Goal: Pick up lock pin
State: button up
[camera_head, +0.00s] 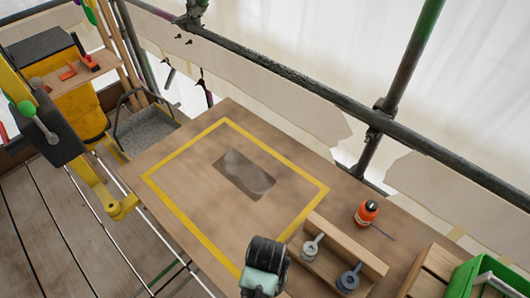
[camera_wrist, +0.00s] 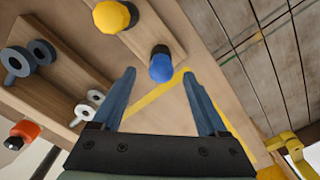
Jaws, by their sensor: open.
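Two ring-headed pins stand in a wooden rack; which one is the lock pin I cannot tell. The light grey one (camera_head: 312,245) and the dark grey one (camera_head: 349,280) show in the head view. In the wrist view the light pin (camera_wrist: 85,108) and the dark pin (camera_wrist: 16,63) are left of my gripper. My gripper (camera_wrist: 158,74) is open and empty, its blue fingers apart. A blue knob (camera_wrist: 161,67) on a wooden strip appears between the fingertips; its distance is unclear. A yellow knob (camera_wrist: 111,16) is farther along that strip. The fingers are hidden in the head view.
An orange bottle (camera_head: 367,212) stands behind the rack (camera_head: 345,243). A green box (camera_head: 485,278) and wooden crate (camera_head: 428,284) are at the right. Yellow tape (camera_head: 182,205) outlines a mostly clear bench area with a grey-brown patch (camera_head: 244,174). Scaffold tubes (camera_head: 300,93) run behind the bench.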

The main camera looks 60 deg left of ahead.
jog(key=shift+a+f, duration=0.1)
jog(key=shift+f, duration=2.05)
grip_shut()
